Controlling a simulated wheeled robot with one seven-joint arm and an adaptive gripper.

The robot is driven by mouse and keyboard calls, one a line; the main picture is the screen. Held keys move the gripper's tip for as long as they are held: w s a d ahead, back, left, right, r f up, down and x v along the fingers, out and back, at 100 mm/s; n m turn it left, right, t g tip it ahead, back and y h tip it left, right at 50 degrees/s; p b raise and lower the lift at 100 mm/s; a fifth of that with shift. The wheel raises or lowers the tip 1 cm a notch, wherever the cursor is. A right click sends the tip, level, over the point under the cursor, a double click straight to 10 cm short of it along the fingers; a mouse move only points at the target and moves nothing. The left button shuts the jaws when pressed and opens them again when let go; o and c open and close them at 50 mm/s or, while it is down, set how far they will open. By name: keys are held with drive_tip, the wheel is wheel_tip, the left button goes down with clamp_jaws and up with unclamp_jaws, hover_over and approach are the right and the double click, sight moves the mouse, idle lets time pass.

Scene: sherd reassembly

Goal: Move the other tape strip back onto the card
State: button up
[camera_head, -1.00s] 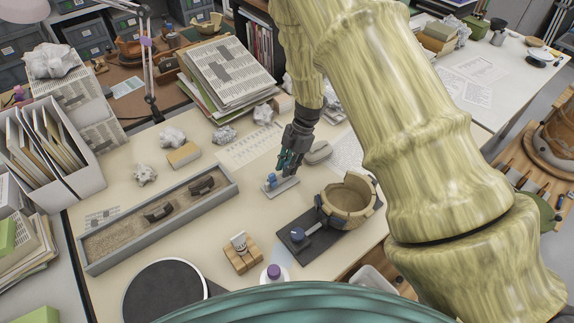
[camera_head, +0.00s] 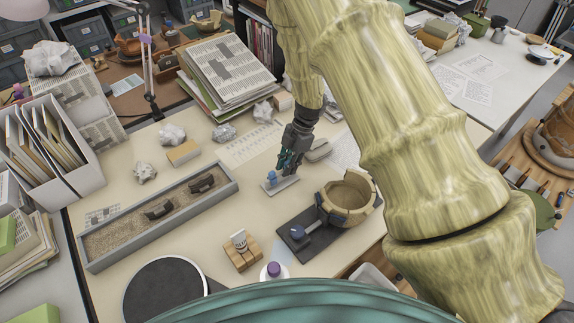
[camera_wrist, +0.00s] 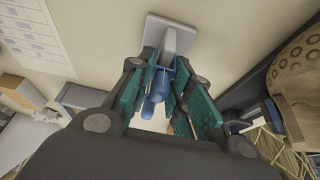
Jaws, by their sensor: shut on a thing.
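The card (camera_head: 284,187) is a small pale plate lying flat on the table, and its end shows at the top of the wrist view (camera_wrist: 160,27). A tape strip with a blue tab (camera_head: 270,178) stands at the card's left part. My gripper (camera_head: 284,167) is just above the card, to the right of that tab. In the wrist view, its teal fingers are close together around a blue tape strip (camera_wrist: 155,88). The fingers hide part of it, and I cannot tell whether it touches the card.
A clay pot (camera_head: 347,198) sits on a dark stand to the right. A long sand tray (camera_head: 158,216) lies to the left, and a wooden block with a white tube (camera_head: 242,253) is in front. The table between the tray and the card is clear.

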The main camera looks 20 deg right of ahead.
drive_tip(key=shift+f, duration=0.3)
idle(0.8)
drive_tip(key=o, duration=0.7)
drive_tip(key=shift+o, duration=0.2)
drive_tip(key=shift+r, duration=0.15)
drive_tip(key=v, duration=1.1)
drive_tip(key=shift+r, duration=0.35)
drive_tip(key=shift+w+d, duration=0.1)
